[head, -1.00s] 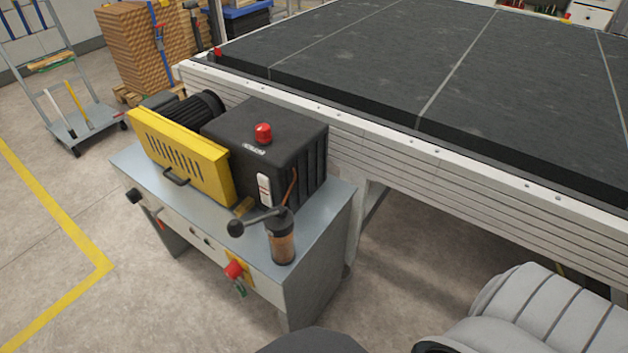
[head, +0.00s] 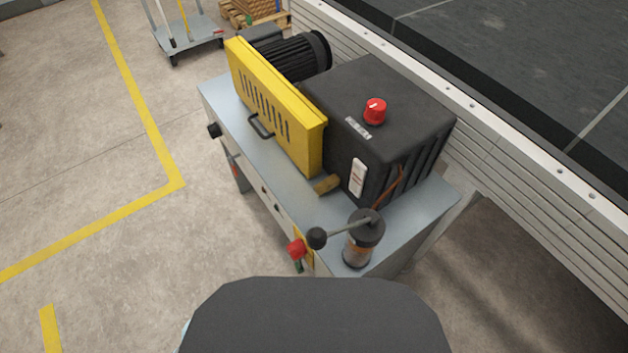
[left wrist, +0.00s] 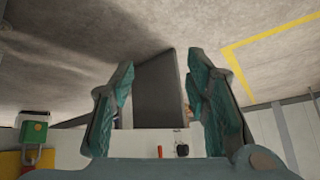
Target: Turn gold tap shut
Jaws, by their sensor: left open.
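A small gold-coloured fitting (head: 327,185) lies at the foot of the yellow guard on the grey cabinet top in the head view. It looks like the gold tap, but its handle position is too small to tell. My left gripper (left wrist: 158,110) shows only in the left wrist view. Its two teal-padded fingers are apart with nothing held between them. Beyond them is a dark grey upright surface, with a pale panel carrying small knobs below. The tap cannot be made out there. My right gripper is in neither view.
The yellow guard (head: 275,105), black pump housing (head: 390,120) with a red knob (head: 375,110), and lever-topped cylinder (head: 362,240) crowd the cabinet top (head: 228,98). A red switch (head: 297,249) is on its front. Floor at left is clear.

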